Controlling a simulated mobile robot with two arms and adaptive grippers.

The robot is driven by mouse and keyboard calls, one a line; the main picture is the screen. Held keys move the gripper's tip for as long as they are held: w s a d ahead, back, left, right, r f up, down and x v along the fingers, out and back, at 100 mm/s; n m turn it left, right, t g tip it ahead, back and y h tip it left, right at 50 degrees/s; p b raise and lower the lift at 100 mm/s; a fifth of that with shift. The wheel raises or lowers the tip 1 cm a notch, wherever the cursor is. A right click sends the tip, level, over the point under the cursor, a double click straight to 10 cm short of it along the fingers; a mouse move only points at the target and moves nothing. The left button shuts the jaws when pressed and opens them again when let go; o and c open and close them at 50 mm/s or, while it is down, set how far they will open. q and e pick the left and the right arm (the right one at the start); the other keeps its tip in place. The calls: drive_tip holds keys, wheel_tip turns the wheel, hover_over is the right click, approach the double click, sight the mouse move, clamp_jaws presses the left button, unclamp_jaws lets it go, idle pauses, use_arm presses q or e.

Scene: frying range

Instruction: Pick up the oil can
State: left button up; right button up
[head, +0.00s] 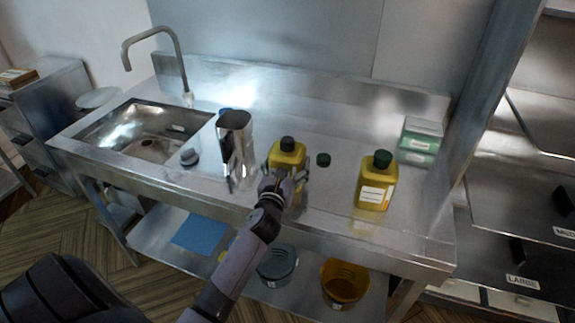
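Two yellow cans with dark green caps stand upright on the steel counter (330,215). The nearer-to-centre yellow can (287,158) has its lower front hidden by my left gripper (285,183). The gripper's fingers are spread at the can's front and sides; whether they press on it I cannot tell. The second yellow can (376,182), with a white label, stands apart to the right. A shiny metal pitcher (235,145) stands left of the first can. My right gripper is not in view.
A loose dark green cap (323,159) lies between the cans. Green-and-white boxes (420,142) stand at right near a post. Buckets (345,284) are on the lower shelf.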

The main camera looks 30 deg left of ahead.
use_arm(q)
drive_tip(key=shift+r, duration=0.1)
drive_tip(key=c, duration=0.4)
wheel_tip(320, 180, up, 20)
drive_tip(key=p, duration=0.3)
